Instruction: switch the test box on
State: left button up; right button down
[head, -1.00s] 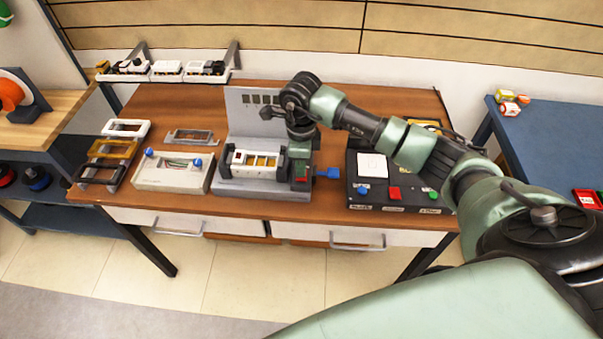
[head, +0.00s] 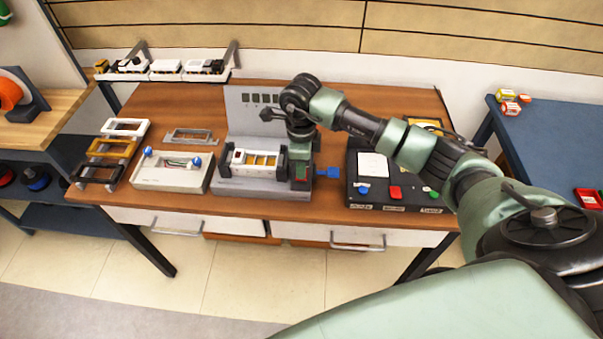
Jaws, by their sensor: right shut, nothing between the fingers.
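A grey box with an upright back panel (head: 236,112) stands mid-table; I take it to be the test box. Four dark squares show on its panel. Its front cradle holds a white-framed unit with yellow cells (head: 262,160). A small red and green part, perhaps a switch (head: 301,172), sits at its right end, with a blue handle (head: 328,172) sticking out to the right. My right gripper (head: 300,157) is shut and empty, pointing down just above or at this part. Whether it touches is hidden. My left gripper is not in view.
A black box (head: 352,190) with blue, red and green buttons stands to the right under my arm. A pale fixture with blue knobs (head: 172,183) and several coloured frames (head: 112,150) lie left. A rack with small units (head: 168,76) lines the back.

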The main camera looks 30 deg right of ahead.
jog(key=shift+f+b, duration=0.4)
jog(key=shift+f, duration=0.1)
jog(key=shift+r+p, duration=0.6)
jog(key=shift+r, duration=0.25)
jog(key=shift+r+p, duration=1.45)
jog(key=shift+r, duration=1.25)
